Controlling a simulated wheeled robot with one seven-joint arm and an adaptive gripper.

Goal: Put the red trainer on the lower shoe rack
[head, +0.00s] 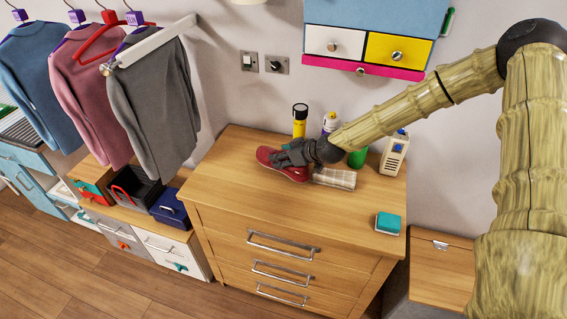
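The red trainer (270,158) lies on the wooden top of the chest of drawers (250,205), towards its back left. My dark gripper (288,157) is right at the trainer, over its middle, and covers part of it. The fingers are small and dark here, so I cannot tell whether they are closed on the trainer or only around or against it. I cannot make out a lower shoe rack for certain in this view.
A folded checked cloth (334,179) lies right of the trainer. A yellow-and-black torch (300,120), a spray can (330,122), a green item (357,158) and a cream box (394,153) stand behind. A teal sponge (388,223) sits front right. Jumpers (155,105) hang left.

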